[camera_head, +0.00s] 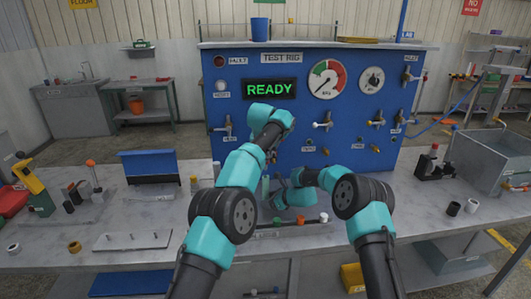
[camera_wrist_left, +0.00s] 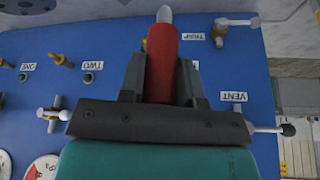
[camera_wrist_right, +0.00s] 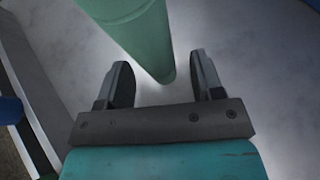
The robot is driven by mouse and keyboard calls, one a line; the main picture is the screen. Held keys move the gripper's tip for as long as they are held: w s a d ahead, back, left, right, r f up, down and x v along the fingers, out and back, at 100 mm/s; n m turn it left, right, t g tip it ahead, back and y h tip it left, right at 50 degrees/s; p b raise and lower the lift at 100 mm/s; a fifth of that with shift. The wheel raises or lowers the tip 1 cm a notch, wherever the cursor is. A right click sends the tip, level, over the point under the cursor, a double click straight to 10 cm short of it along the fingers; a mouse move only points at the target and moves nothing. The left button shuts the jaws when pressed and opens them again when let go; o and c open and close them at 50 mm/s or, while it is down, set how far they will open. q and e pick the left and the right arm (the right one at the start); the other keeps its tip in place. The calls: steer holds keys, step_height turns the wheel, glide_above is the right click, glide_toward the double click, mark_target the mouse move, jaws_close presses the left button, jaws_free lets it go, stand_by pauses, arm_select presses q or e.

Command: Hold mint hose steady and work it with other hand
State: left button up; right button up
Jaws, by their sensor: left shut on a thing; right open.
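The mint hose (camera_wrist_right: 130,22) shows in the right wrist view as a thick pale green tube, its rounded end between and beyond my right fingers. My right gripper (camera_wrist_right: 163,66) is open around that end, with gaps on both sides; I cannot tell its depth. In the head view, my right gripper is low before the blue panel, partly hidden. My left gripper (camera_wrist_left: 161,75) is shut on a red cylindrical piece (camera_wrist_left: 162,48) with a pale tip, in front of the panel. In the head view my left wrist hides that gripper and piece.
The blue test rig panel (camera_head: 345,140) with gauges, valves and small ports stands behind both arms. A grey plate with pegs (camera_head: 133,240) lies on the bench at left. A metal bin (camera_head: 487,165) and a black-based tool (camera_head: 433,165) stand at right.

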steer(key=v, duration=1.1)
arm_select(q)
steer(key=shift+d, duration=0.1)
arm_select(e)
steer(key=shift+d, duration=0.1)
